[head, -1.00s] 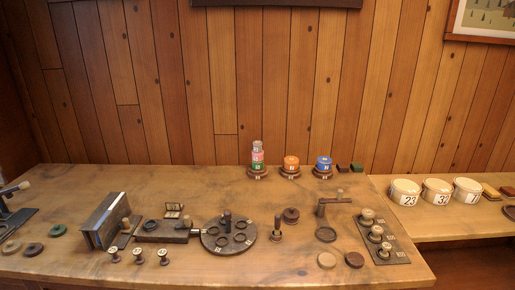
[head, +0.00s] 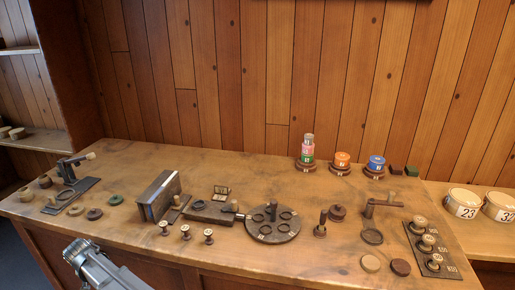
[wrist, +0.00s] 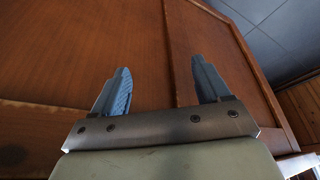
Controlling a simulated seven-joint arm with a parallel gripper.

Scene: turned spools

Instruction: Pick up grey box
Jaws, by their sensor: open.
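A dark grey upright box-like block (head: 158,196) stands on the wooden bench, left of centre in the head view. It is the only large grey box shape I see, and I cannot tell for sure that it is the grey box. My gripper (wrist: 160,75) is open in the wrist view, with nothing between its two blue-grey fingers. It faces brown wooden panels there, and the box is not in that view. Part of my arm (head: 95,265) shows at the bottom left of the head view, in front of the bench edge and apart from the box.
Small spools (head: 185,232) stand in front of the box. A round dark plate (head: 272,236) with rings lies to its right. A clamp-like tool (head: 72,185) and several discs (head: 94,214) lie to its left. White numbered tubs (head: 463,204) stand at far right.

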